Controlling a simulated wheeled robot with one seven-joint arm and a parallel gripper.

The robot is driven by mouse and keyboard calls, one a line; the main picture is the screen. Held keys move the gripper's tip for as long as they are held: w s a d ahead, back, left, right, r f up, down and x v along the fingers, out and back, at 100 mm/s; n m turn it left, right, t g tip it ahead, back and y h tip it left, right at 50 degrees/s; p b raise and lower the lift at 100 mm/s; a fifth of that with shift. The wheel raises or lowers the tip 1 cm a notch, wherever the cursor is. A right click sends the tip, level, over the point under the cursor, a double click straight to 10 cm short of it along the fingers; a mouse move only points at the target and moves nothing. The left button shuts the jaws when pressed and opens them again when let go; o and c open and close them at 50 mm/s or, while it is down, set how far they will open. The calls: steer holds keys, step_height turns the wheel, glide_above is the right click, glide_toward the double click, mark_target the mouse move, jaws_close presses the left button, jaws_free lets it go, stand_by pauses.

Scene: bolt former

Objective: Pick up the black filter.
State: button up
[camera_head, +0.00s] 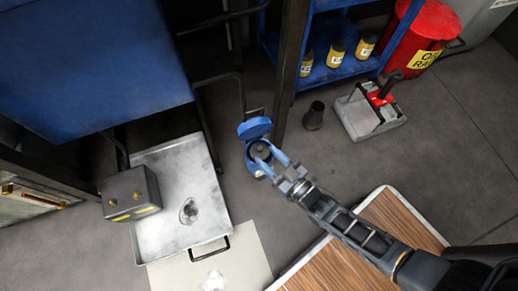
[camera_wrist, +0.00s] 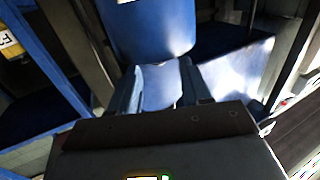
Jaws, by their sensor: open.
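A round black part (camera_head: 261,149), which looks like the black filter, sits in a small blue housing (camera_head: 250,166) in the head view. The housing's round blue lid (camera_head: 255,128) stands open behind it. My gripper (camera_head: 267,158) is open, with its two blue fingers reaching over the housing beside the black part. I cannot tell whether they touch it. In the wrist view my fingers (camera_wrist: 160,90) point toward a blue surface (camera_wrist: 150,30), likely the lid; the black part cannot be made out there.
A dark cylinder (camera_head: 314,115) stands on the floor to the right, near a grey box with a red part (camera_head: 370,112). A blue shelf (camera_head: 325,72) holds yellow-labelled cans. A metal tray (camera_head: 180,235) and grey box (camera_head: 130,193) lie left. A wooden platform (camera_head: 335,268) is in front.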

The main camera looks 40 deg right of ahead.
mark_target(262, 151)
steer(key=w+b, duration=0.1)
steer(key=w, duration=0.3)
steer(key=shift+w+a+f+b, duration=0.1)
steer(key=shift+w+f+b, duration=0.05)
steer(key=shift+w+b, duration=0.2)
jaws_close()
